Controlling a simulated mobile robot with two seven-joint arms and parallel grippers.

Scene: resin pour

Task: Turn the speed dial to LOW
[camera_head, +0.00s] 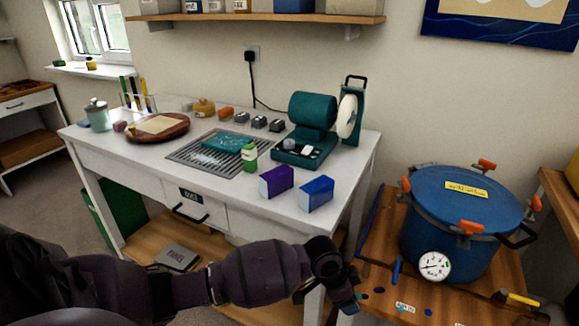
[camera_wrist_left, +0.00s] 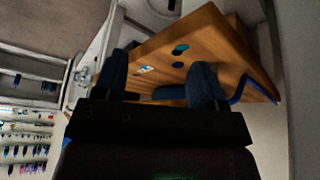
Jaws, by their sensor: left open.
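The teal machine (camera_head: 311,113) with a pale disc stands at the back right of the white table. A small round grey knob (camera_head: 289,143) shows on its base, next to a dark panel with small pale marks. The knob's setting is too small to read. My left gripper (camera_head: 346,298) hangs in front of the table's right front leg, low and well apart from the machine. In the left wrist view the gripper (camera_wrist_left: 162,88) is open, with nothing seen between its dark blue fingers. My right gripper is not in view.
A blue pressure pot (camera_head: 462,215) with orange clamps stands on the wooden stand (camera_head: 375,245) at the right. A shelf (camera_head: 260,17) hangs above the table.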

